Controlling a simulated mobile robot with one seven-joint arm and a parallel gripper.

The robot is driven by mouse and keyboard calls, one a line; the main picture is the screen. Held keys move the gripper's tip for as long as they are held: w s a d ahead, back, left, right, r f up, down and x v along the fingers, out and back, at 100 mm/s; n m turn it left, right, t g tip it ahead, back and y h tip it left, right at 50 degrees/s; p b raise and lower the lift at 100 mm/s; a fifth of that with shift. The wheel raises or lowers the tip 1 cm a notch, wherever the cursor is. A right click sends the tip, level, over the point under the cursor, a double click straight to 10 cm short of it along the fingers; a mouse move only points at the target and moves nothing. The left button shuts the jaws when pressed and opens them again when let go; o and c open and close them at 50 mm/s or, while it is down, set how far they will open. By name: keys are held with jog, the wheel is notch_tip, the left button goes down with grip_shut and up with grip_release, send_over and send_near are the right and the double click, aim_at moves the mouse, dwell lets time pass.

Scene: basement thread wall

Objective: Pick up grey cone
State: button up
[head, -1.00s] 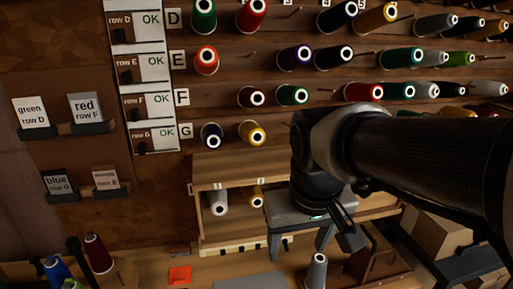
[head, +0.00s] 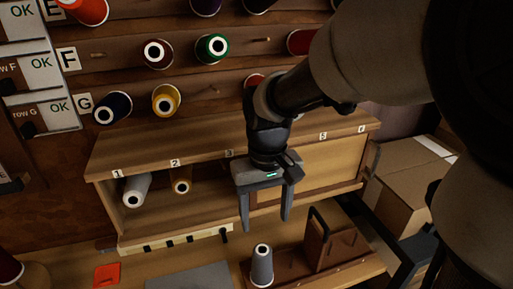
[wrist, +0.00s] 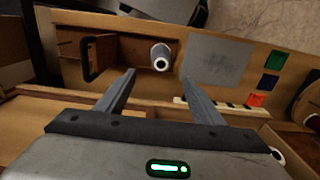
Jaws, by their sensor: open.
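My gripper (head: 264,225) is open and empty. In the head view it hangs fingers down in front of the shelf box, above the cone and apart from it. Its two fingers also show in the wrist view (wrist: 161,75). Another pale grey cone (head: 136,190) lies in shelf compartment 1.
The shelf box (head: 205,140) is behind. Cardboard boxes (head: 400,190) stand at right.

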aim_at(262, 256)
notch_tip(262, 256, down, 10)
jog(key=shift+s+f+b, duration=0.1)
jog(key=shift+f+b, duration=0.1)
jog(key=shift+b, duration=0.7)
jog(key=shift+w+a+f+b, duration=0.15)
jog(key=shift+f+b, duration=0.2)
jog(key=shift+f, duration=1.2)
jog(key=shift+w+a+f+b, duration=0.1)
jog(key=shift+f+b, duration=0.25)
jog(key=shift+f, duration=1.2)
jog(key=c, duration=1.3)
notch_tip(262, 256, up, 10)
jog(key=shift+r+p, duration=0.1)
jog(key=shift+p, duration=1)
